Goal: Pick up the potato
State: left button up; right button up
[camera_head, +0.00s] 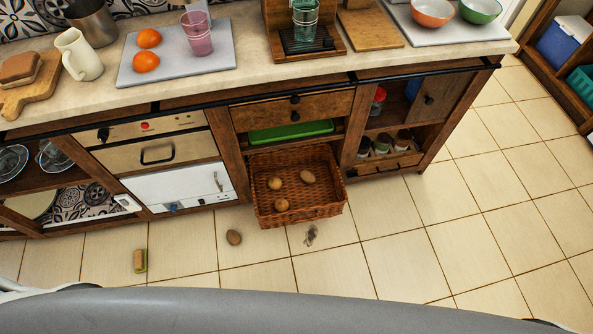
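The basket is pulled out from the lower part of the counter. Inside it lie a potato (275,183), another (307,176) and a third (282,205), all apart from each other. A small mottled brown object (311,235) sits on the floor in front of the basket; I cannot tell what it is. Neither of my grippers can be seen.
A green and tan block (140,260) lies on the floor at left. The counter (250,70) holds a white pitcher (79,55), a grey board (177,58) with two oranges, and bowls. The floor at right is clear. My grey body fills the bottom edge.

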aim_at(233, 237)
jog(key=k+j+u, duration=0.55)
jog(key=k+j, duration=0.2)
